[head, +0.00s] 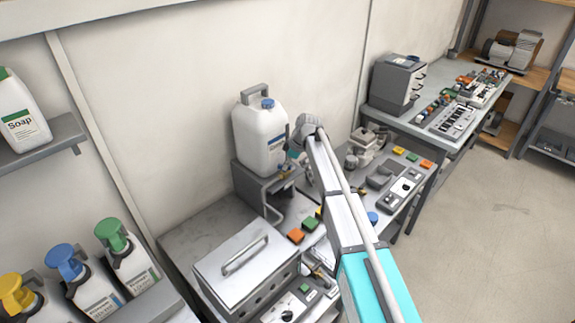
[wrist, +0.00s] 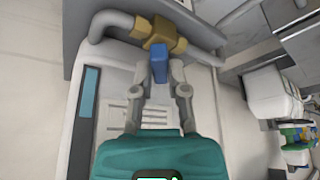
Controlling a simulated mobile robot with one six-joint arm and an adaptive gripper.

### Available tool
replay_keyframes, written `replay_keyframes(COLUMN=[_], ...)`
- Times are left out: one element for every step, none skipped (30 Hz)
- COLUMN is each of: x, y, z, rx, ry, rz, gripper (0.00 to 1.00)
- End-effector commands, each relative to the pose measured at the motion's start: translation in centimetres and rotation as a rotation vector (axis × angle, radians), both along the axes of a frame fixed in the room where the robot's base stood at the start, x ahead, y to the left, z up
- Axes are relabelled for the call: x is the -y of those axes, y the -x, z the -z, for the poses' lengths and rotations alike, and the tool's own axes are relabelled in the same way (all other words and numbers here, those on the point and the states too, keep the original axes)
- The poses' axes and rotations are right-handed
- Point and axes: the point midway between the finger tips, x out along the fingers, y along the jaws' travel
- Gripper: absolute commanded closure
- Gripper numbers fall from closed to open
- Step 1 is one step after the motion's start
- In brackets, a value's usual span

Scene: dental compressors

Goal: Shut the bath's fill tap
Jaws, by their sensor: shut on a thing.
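The fill tap shows in the wrist view as a brass valve body (wrist: 158,32) on a bent grey pipe, with a blue lever (wrist: 160,62) pointing towards my gripper. My gripper (wrist: 160,82) has its two grey fingers on either side of the blue lever, closed on its end. In the head view my gripper (head: 292,156) is at the right side of a white canister (head: 260,140), beside the small brass tap (head: 286,175). The arm and wrist partly hide this area. A metal bath with a closed, handled lid (head: 232,262) stands on the bench below.
The canister stands on a grey stand (head: 262,182) against the wall. Coloured blocks, including a green one (head: 310,224), lie on the bench under my arm. Bottles stand on shelves at left. A second bench (head: 440,135) is at right, with open floor in front.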

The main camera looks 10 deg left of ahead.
Motion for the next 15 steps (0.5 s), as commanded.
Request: replay_keyframes(x=[0.13, 0.04, -0.06, -0.12, -0.15, -0.20, -0.22, -0.25, -0.28, -0.30, -0.31, -0.34, -0.35, -0.35, -0.37], y=[0.27, 0.28, 0.32, 0.34, 0.37, 0.40, 0.43, 0.45, 0.48, 0.51, 0.54, 0.57, 0.61, 0.64, 0.67], z=[0.12, 0.13, 0.12, 0.13, 0.13, 0.13, 0.14, 0.14, 0.13, 0.13, 0.13, 0.12, 0.13, 0.13, 0.13], rx=[-0.003, -0.004, -0.003, -0.005, -0.004, -0.005, -0.006, -0.005, -0.005, -0.005, -0.005, -0.006, -0.007, -0.006, -0.006], ry=[0.012, 0.013, 0.013, 0.014, 0.014, 0.014, 0.014, 0.014, 0.013, 0.013, 0.013, 0.012, 0.012, 0.012, 0.012], rz=[-0.002, -0.001, 0.001, 0.004, 0.008, 0.016, 0.022, 0.029, 0.041, 0.053, 0.065, 0.083, 0.098, 0.115, 0.138], gripper=[1.00, 1.00, 1.00, 1.00, 1.00, 1.00, 1.00, 1.00, 1.00, 1.00, 1.00, 1.00, 1.00, 1.00, 1.00])
